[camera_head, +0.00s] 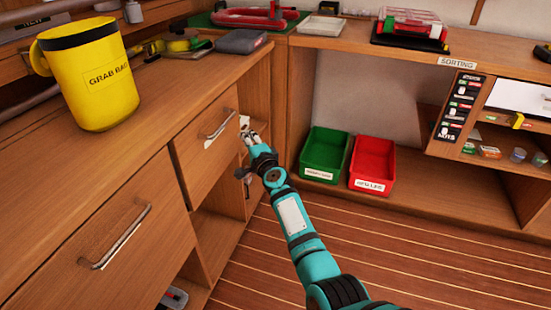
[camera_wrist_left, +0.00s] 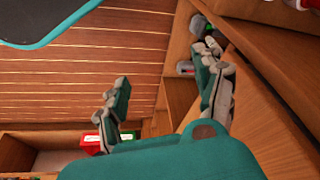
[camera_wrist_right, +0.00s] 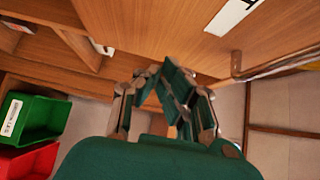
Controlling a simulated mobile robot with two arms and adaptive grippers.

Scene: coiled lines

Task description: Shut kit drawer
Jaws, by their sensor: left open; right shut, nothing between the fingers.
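A wooden drawer front (camera_head: 205,150) with a metal bar handle (camera_head: 217,125) is in the cabinet at the left of the head view. I cannot tell how far it stands out. The right wrist view shows a wooden front (camera_wrist_right: 150,25) with a white label (camera_wrist_right: 232,14) and a metal handle (camera_wrist_right: 275,66) close by. My right gripper (camera_head: 248,133) is shut and empty by the drawer's right edge, off the handle; contact is unclear. It also shows in the right wrist view (camera_wrist_right: 172,78). My left gripper (camera_wrist_left: 165,95) is open and empty beside the cabinet.
A larger front with a bar handle (camera_head: 118,238) is nearer left. A yellow grab bag bucket (camera_head: 90,75) stands on the counter. Open shelves lie below the drawer. Green (camera_head: 325,155) and red (camera_head: 373,164) bins sit on a low shelf to the right. The plank floor is clear.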

